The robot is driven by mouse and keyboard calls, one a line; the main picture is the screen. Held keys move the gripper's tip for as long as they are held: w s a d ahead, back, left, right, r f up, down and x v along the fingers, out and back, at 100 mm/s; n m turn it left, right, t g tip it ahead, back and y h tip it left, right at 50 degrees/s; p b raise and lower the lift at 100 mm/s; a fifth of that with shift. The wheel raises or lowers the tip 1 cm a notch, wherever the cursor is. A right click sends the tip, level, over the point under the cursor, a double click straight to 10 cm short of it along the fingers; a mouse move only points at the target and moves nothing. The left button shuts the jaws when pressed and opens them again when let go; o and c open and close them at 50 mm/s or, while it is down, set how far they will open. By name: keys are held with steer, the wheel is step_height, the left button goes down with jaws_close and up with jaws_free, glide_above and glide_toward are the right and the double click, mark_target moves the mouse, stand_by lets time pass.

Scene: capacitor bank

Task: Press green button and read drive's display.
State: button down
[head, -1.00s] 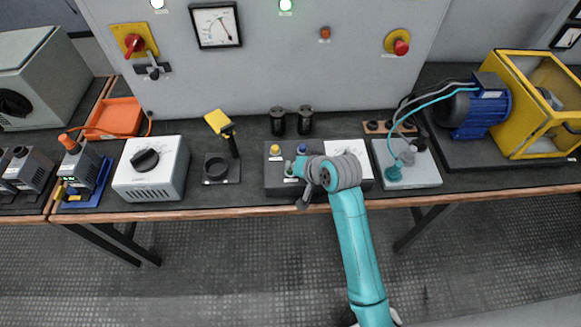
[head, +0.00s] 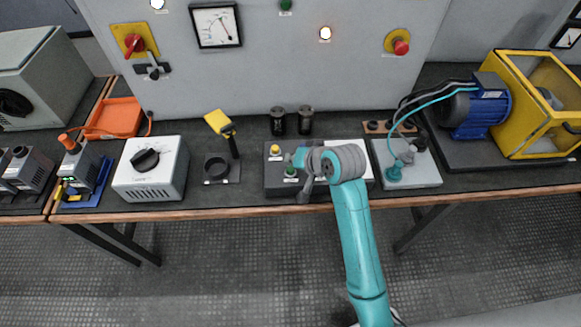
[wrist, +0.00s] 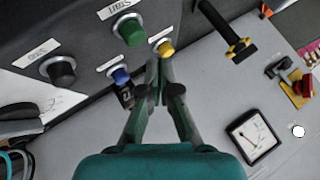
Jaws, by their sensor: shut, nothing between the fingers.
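The green button (head: 291,172) is on the dark control box (head: 280,188) at the middle of the bench; in the wrist view it also shows as a round green cap (wrist: 130,32). A yellow button (head: 275,150) is beside it, and a blue one (wrist: 120,76) shows in the wrist view. My gripper (wrist: 157,66) is shut and empty, its tips close to the yellow and blue buttons and apart from the green cap. In the head view my gripper (head: 294,158) is above the box, and my arm hides part of the box. I cannot make out a readable drive display.
A dial meter (head: 216,26) hangs there. A white knob box (head: 150,170) and a yellow-headed tool (head: 219,122) stand left; a blue motor (head: 485,106) stands right.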

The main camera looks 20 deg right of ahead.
mark_target(292, 169)
steer(key=shift+r, duration=1.9)
steer(key=shift+t+h, duration=0.4)
steer(key=shift+t, duration=0.2)
steer(key=s+f, duration=0.7)
steer(key=s, duration=0.1)
steer(key=shift+s+a+f, duration=0.25)
steer(key=shift+f, duration=0.15)
steer(key=s+f+n+t+h, duration=0.1)
steer(key=s+n+t+h, duration=0.15)
steer(key=s, duration=2.05)
steer(key=s+r+n+t, duration=0.2)
steer(key=s+r+n, duration=0.1)
steer(key=s+r, duration=0.5)
steer(key=shift+s, duration=1.6)
steer(key=shift+d+y, duration=0.1)
steer(key=shift+y, duration=0.15)
